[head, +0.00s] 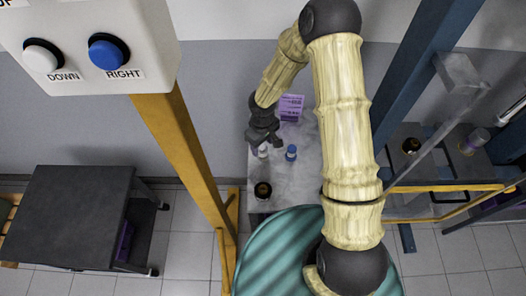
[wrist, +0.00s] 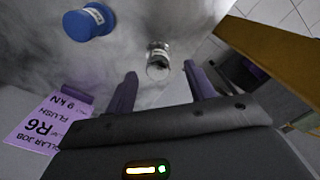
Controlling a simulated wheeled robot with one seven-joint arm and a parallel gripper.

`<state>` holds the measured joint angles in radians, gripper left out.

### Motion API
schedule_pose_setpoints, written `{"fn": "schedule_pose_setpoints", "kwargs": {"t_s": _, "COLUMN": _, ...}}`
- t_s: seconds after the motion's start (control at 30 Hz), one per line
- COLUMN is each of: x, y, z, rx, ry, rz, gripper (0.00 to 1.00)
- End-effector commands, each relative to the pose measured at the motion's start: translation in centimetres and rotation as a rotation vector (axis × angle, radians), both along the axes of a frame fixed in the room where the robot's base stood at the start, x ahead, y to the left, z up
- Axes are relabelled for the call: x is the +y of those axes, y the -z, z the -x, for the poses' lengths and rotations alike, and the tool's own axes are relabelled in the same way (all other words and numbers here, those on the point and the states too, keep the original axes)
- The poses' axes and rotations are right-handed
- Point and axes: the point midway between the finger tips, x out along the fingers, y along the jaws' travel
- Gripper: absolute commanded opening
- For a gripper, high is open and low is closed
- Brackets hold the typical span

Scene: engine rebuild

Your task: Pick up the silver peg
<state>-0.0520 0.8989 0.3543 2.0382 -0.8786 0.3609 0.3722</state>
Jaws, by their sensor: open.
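The silver peg (wrist: 158,60) shows in the wrist view as a small shiny cylinder on the grey table, just beyond and between my gripper's fingertips. My gripper (wrist: 162,82) is open and empty, with a finger on each side of the peg's line. In the head view the peg (head: 263,151) is a small pale shape beside my gripper (head: 262,140), which is low over the table. I cannot tell from the head view whether they touch.
A blue capped cylinder (wrist: 89,22) stands near the peg; it also shows in the head view (head: 291,152). A dark round part (head: 263,190) sits nearer the table's front. A purple card (wrist: 45,126) stands at the back. A yellow post (head: 184,150) rises left of the table.

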Motion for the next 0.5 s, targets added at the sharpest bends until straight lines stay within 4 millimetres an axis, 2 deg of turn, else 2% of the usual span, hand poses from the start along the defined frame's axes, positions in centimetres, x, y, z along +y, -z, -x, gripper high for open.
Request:
{"fn": "schedule_pose_setpoints", "kwargs": {"t_s": 0.3, "x": 0.0, "y": 0.1, "z": 0.0, "rx": 0.000, "ry": 0.001, "rz": 0.000, "gripper": 0.54}}
{"fn": "schedule_pose_setpoints", "kwargs": {"t_s": 0.5, "x": -0.1, "y": 1.4, "z": 0.0, "rx": 0.004, "ry": 0.000, "rz": 0.001, "gripper": 0.54}}
